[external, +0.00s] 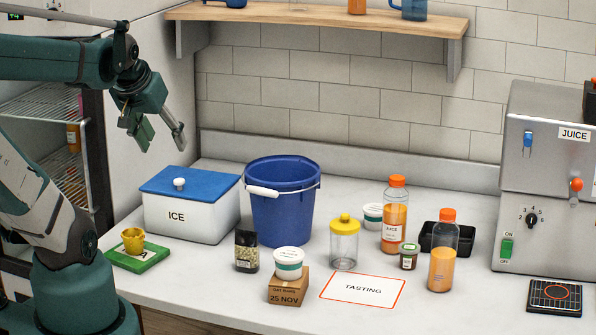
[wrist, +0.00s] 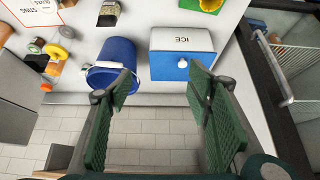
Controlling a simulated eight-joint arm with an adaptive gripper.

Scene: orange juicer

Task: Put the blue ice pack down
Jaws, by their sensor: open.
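My gripper (external: 160,137) is open and empty, raised high above the white ice box (external: 190,217) with its blue lid on. In the wrist view the two green fingers of my gripper (wrist: 160,98) are wide apart with nothing between them. The ice box (wrist: 181,40) and the blue bucket (wrist: 117,53) show beyond the fingertips. No blue ice pack can be made out in either view. The inside of the closed ice box is hidden.
The blue bucket (external: 282,212) with a white handle stands right of the ice box. Jars, juice bottles (external: 394,222) and a juice machine (external: 550,180) stand farther right. A wooden shelf (external: 320,17) hangs above.

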